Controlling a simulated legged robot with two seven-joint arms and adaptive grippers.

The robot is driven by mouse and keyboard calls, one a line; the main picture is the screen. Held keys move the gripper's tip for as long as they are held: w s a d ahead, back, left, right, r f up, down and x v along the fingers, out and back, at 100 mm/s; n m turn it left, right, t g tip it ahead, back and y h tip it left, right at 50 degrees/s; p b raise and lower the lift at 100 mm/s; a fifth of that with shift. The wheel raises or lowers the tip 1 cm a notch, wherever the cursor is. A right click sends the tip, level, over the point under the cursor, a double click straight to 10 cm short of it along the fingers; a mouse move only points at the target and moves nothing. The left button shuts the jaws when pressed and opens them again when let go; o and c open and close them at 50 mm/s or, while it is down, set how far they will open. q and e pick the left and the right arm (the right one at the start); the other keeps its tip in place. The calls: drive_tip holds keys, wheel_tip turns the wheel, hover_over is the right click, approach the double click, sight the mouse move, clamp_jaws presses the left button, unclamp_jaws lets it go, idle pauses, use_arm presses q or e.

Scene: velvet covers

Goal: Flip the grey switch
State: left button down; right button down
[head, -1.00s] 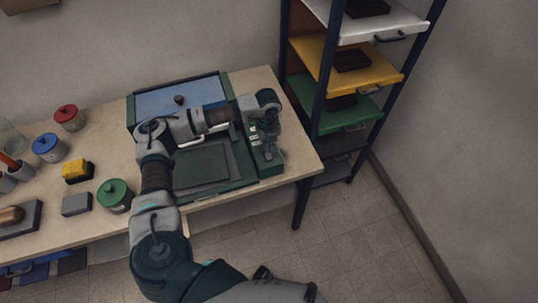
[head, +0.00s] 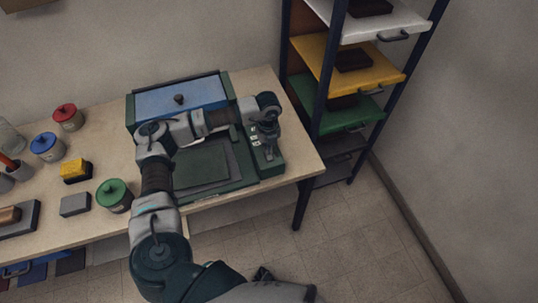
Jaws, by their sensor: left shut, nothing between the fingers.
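A green switch box (head: 273,168) stands at the right end of the table, with small pale marks (head: 254,136) on its top left. My left arm reaches across the table from below. My left gripper (head: 268,152) points down over the box, its fingers shut with nothing between them. The fingertips are at or just above the top of the box; I cannot tell whether they touch it. The grey switch cannot be made out and may be hidden behind the gripper. My right gripper is not in view.
A blue-lidded case (head: 165,101) and dark sheets (head: 205,166) lie left of the box, under and beside my arm. Red (head: 67,116), blue (head: 46,147) and green (head: 114,195) lidded jars stand further left. A shelf rack (head: 350,65) with coloured shelves stands at right.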

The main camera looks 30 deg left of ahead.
use_arm(q)
drive_tip(key=shift+a+f, duration=0.2)
drive_tip(key=shift+f, duration=0.1)
drive_tip(key=shift+d+r, duration=0.2)
drive_tip(key=shift+r, duration=0.3)
drive_tip(key=shift+d+r+p, duration=0.1)
drive_tip(key=shift+r+p, duration=0.65)
drive_tip(key=shift+p, duration=0.05)
drive_tip(key=shift+r+p, duration=1.6)
drive_tip(key=shift+r, duration=0.75)
